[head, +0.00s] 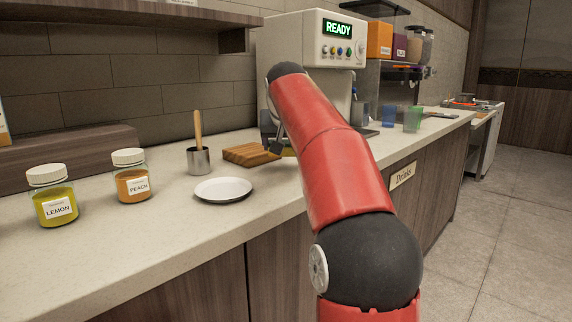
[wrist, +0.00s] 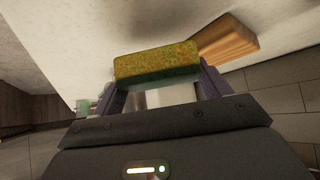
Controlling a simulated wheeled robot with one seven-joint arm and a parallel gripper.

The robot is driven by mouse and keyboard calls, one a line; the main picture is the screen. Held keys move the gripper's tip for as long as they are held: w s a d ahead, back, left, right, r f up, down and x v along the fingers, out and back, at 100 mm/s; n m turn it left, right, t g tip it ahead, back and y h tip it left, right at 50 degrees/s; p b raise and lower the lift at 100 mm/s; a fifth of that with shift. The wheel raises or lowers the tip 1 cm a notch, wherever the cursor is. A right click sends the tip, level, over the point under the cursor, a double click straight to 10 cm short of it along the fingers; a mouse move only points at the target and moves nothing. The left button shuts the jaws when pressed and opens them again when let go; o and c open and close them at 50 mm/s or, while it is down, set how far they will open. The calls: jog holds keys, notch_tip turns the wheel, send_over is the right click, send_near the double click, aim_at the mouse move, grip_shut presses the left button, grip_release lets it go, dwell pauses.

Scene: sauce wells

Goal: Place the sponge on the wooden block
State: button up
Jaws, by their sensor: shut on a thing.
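My gripper (wrist: 162,88) is shut on the sponge (wrist: 156,62), a yellow-green bar held across its fingertips in the wrist view. In the head view a small yellowish part of the sponge (head: 289,151) shows beside my gripper (head: 277,147); my red arm hides the rest. The wooden block (head: 246,154) lies on the counter just left of my gripper in the head view. In the wrist view the block (wrist: 228,42) is beyond and to the right of the sponge. The sponge looks apart from the block; its height above the counter is unclear.
A white plate (head: 223,190) lies in front of the block. A metal cup (head: 199,161) with a wooden handle stands left of it. Lemon (head: 55,207) and peach (head: 133,186) jars stand further left. A drinks machine (head: 305,40) stands behind, with cups (head: 413,119) to the right.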

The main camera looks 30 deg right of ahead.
aim_at(286, 156)
jog(key=shift+f+b, duration=1.6)
jog(key=shift+f, duration=0.5)
jog(key=o, duration=1)
jog(key=shift+r, duration=0.1)
jog(key=shift+r, duration=0.2)
jog(key=p+v, duration=0.1)
jog(key=v, duration=1.1)
jog(key=shift+f+p, duration=0.1)
jog(key=shift+p, duration=0.2)
